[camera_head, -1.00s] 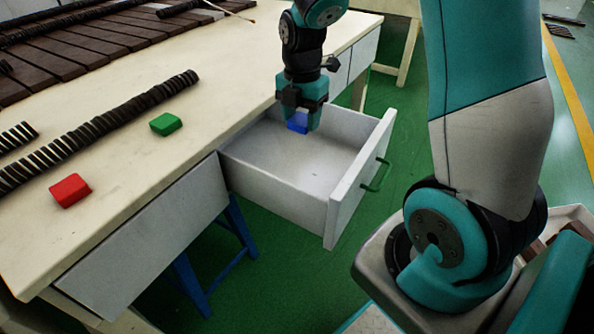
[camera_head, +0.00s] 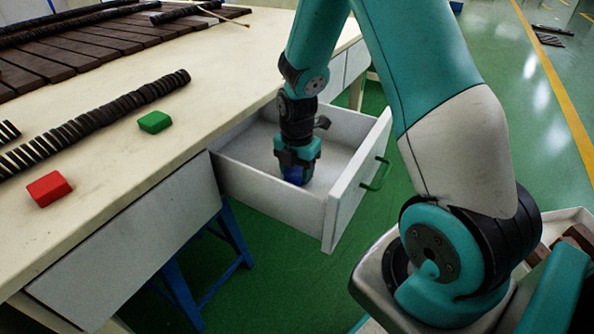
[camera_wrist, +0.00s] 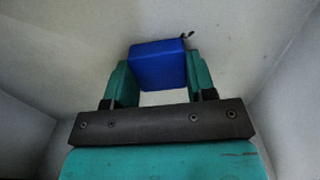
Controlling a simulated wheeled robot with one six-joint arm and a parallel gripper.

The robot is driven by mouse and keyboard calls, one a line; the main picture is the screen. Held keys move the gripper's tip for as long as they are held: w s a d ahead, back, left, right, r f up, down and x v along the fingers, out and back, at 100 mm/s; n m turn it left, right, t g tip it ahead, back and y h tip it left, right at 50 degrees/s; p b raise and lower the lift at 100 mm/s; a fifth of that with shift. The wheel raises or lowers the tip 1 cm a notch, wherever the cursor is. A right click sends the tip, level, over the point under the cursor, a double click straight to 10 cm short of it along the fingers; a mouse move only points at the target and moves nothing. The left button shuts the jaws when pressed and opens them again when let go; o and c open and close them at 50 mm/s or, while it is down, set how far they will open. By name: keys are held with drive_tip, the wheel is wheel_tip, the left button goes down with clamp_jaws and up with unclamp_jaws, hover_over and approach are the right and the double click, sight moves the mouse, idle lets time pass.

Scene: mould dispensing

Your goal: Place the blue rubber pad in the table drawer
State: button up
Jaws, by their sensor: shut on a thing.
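The blue rubber pad (camera_head: 294,176) is between the fingers of my gripper (camera_head: 297,170), low inside the open table drawer (camera_head: 243,183). In the wrist view the blue pad (camera_wrist: 158,65) is clamped between the two teal fingers of my gripper (camera_wrist: 157,80), with the pale drawer floor (camera_wrist: 70,50) around it. My gripper is shut on the pad. I cannot tell whether the pad touches the drawer floor. My gripper hides part of the pad in the head view.
A red pad (camera_head: 48,188) and a green pad (camera_head: 155,122) lie on the table top (camera_head: 110,165). A row of dark discs (camera_head: 100,120) lies beside them. The drawer front with a green handle (camera_head: 376,174) stands out over the green floor. The rest of the drawer is empty.

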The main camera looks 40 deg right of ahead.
sight(297, 171)
drive_tip(key=o, duration=0.9)
drive_tip(key=shift+f, duration=0.1)
wheel_tip(297, 171, up, 12)
drive_tip(key=p, duration=0.4)
drive_tip(key=s+a+r+m+y, duration=0.1)
drive_tip(key=s+a+r+m, duration=0.25)
drive_tip(key=a, duration=0.25)
drive_tip(key=s+a+r+m+y, duration=0.1)
drive_tip(key=s+a+r+m, duration=0.15)
drive_tip(key=a+r, duration=0.3)
drive_tip(key=s+a+r+m, duration=0.1)
drive_tip(key=s+a+m, duration=0.2)
drive_tip(key=s, duration=0.1)
drive_tip(key=s+a+r+m+y, duration=0.1)
drive_tip(key=s+a+r+m, duration=0.1)
drive_tip(key=s, duration=0.3)
drive_tip(key=s+a+r+m+y, duration=0.1)
drive_tip(key=s+a+r+m, duration=0.1)
drive_tip(key=s+a+m, duration=0.2)
drive_tip(key=shift+s+a, duration=0.15)
drive_tip(key=shift+a, duration=0.25)
